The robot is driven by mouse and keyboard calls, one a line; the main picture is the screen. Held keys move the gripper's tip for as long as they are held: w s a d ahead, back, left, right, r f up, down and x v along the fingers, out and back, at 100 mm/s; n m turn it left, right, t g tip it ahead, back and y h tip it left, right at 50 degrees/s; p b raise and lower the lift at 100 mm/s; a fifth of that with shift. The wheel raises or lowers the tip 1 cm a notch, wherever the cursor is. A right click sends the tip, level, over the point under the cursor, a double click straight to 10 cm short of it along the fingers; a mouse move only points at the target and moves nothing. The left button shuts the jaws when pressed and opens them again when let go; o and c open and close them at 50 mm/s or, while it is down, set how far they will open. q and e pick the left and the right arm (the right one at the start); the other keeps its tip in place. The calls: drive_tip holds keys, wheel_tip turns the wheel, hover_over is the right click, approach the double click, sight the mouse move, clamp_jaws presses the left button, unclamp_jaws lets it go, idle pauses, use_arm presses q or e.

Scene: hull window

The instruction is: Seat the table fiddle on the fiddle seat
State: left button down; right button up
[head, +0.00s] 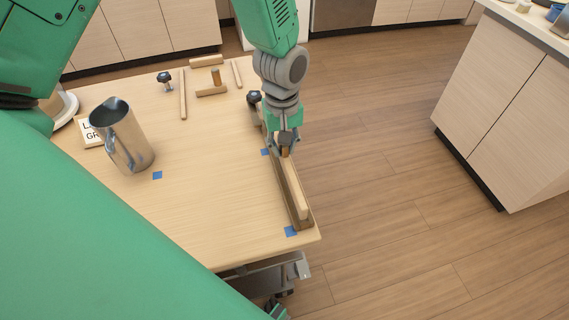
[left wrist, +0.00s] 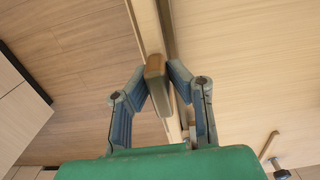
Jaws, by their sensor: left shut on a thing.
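The table fiddle (head: 294,192) is a long pale wooden bar along the table's right edge. It has a brown grip block (left wrist: 157,85) near its far part. My left gripper (head: 286,147) comes from above and is shut on this block, with one finger on each side in the left wrist view. The fiddle seat (head: 304,226) looks like a darker strip along the edge, showing beside and under the bar. The bar runs nearly parallel to it. I cannot tell whether the bar touches the seat or hangs just above it.
A metal pitcher (head: 122,138) stands on the table (head: 215,205) at left, near a lettered card (head: 94,134). Loose wooden pieces (head: 211,88) and a black knob (head: 164,78) lie at the back. Another knob (head: 254,97) is near the fiddle's far end. Blue squares (head: 157,175) mark the tabletop.

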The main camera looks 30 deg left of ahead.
use_arm(q)
drive_tip(key=shift+f+b, duration=0.3)
drive_tip(key=shift+f, duration=0.6)
idle(0.4)
drive_tip(key=shift+p, duration=0.4)
idle(0.4)
drive_tip(key=shift+f, duration=0.4)
idle(0.6)
drive_tip(key=shift+p, duration=0.3)
idle(0.4)
drive_tip(key=c, duration=1.7)
unclamp_jaws()
drive_tip(key=shift+r, duration=0.25)
drive_tip(key=shift+r+p, duration=1.5)
drive_tip(key=shift+p, duration=0.35)
